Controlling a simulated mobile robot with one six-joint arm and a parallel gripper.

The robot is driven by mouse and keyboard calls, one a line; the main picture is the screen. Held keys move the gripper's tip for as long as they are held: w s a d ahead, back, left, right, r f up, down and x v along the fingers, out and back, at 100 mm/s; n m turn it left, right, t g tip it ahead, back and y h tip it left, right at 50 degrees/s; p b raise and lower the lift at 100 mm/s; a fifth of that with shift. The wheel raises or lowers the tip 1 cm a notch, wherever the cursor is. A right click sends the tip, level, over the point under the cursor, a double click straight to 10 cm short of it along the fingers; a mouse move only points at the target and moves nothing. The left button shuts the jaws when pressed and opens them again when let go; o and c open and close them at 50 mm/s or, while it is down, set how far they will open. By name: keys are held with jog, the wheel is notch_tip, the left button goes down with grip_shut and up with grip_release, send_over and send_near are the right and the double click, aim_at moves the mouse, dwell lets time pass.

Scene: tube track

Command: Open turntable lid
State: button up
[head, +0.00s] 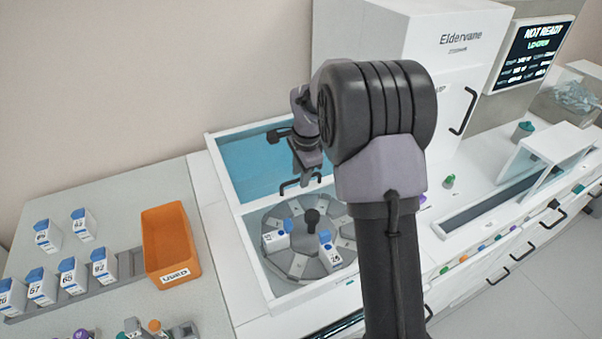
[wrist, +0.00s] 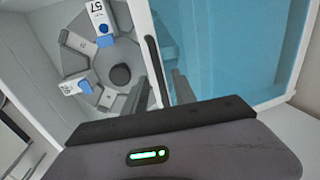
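The turntable (head: 296,272) is a grey disc with a dark central knob and wedge-shaped slots, in a white-framed bay; it also shows in the wrist view (wrist: 78,45). Two blue-capped white bottles (head: 277,239) stand on it. A translucent blue lid panel (head: 255,165) lies over the back part of the bay, leaving the turntable uncovered; it fills the right of the wrist view (wrist: 225,45). A dark bar handle (wrist: 152,62) runs along its edge. My gripper (wrist: 163,90) has its fingers apart, with the handle's near end between them. Contact cannot be told.
An orange bin (head: 168,240) marked USED stands left, beside a rack of blue-capped bottles (head: 72,274). A white cabinet (head: 430,45) stands behind, with a screen (head: 530,55) reading NOT READY. My arm hides part of the bay's right side.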

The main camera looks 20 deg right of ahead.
jog(key=shift+r, duration=0.1)
jog(key=s+r+p, duration=0.3)
jog(key=r+p, duration=0.2)
jog(key=r, duration=1.2)
jog(key=shift+s, duration=0.2)
jog(key=s+a+r+n+t+b, duration=0.2)
jog(key=s+a+n+b, duration=0.35)
jog(key=s+a, duration=0.5)
jog(key=s+a+f+n+y+b, duration=0.1)
jog(key=s+a+f+n+b, duration=0.1)
jog(key=s, duration=0.7)
jog(key=s+a+f+n+t+y+b, duration=0.1)
jog(key=s+a+f+n, duration=0.2)
jog(key=s+f+n, duration=0.2)
jog(key=s, duration=0.3)
jog(key=shift+s+f+n+t+b, duration=0.25)
jog(key=shift+s+n+t+b, duration=0.05)
jog(key=shift+s+n+b, duration=0.1)
